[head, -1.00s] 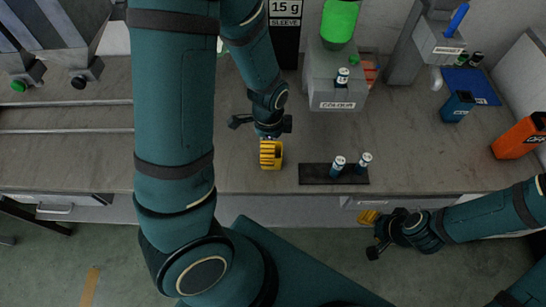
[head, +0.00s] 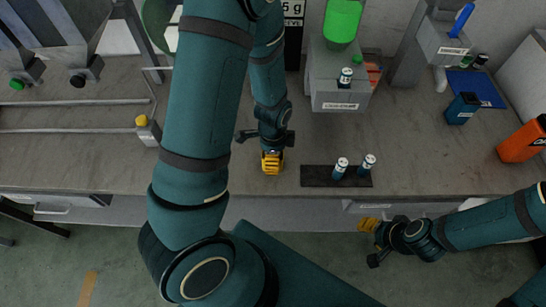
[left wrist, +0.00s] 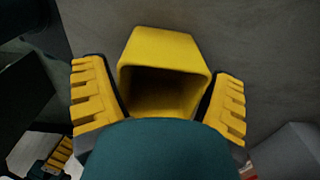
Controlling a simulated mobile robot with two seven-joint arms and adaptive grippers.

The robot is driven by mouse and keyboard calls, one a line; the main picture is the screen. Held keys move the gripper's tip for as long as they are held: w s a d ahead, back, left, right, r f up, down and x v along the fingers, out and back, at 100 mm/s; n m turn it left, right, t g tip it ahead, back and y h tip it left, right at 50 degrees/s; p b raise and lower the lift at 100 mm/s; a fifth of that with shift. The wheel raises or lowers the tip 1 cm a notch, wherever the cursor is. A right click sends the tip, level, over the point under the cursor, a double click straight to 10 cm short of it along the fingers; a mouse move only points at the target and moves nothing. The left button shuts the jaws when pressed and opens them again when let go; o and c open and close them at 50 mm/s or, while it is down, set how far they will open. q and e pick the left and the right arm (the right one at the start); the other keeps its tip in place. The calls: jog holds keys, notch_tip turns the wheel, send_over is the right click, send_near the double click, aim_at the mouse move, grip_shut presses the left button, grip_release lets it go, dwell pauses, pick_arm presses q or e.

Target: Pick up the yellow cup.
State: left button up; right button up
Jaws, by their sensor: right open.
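The yellow cup (left wrist: 164,60) fills the middle of the left wrist view, its dark hollow facing the camera. The yellow-padded fingers of my left gripper (left wrist: 160,102) stand apart, one on each side of the cup and very close to it. A teal part hides the cup's lower edge, and I cannot tell whether the fingers press on it. In the head view my left gripper (head: 272,160) is low over the bench, with yellow at its tip; cup and finger pads cannot be told apart there. My right gripper (head: 371,242) is open and empty before the bench's front edge.
A dark tray (head: 318,177) with two small vials stands just right of my left gripper. A grey machine (head: 340,92) with a green top stands behind. A blue cup (head: 462,108) and an orange container (head: 522,141) are at the right. Bench (head: 70,155) is clear at front left.

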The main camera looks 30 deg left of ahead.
pick_arm(q)
jog(key=c, duration=0.6)
jog(key=shift+o, duration=0.2)
notch_tip(320, 180, up, 10)
jog(key=p, duration=0.3)
jog(key=w+d+f+n+b, duration=0.1)
jog(key=w+d+n, duration=0.4)
jog(key=n, duration=0.7)
jog(key=shift+w+d+f, duration=0.2)
jog(key=shift+d+f, duration=0.15)
jog(key=shift+d, duration=0.3)
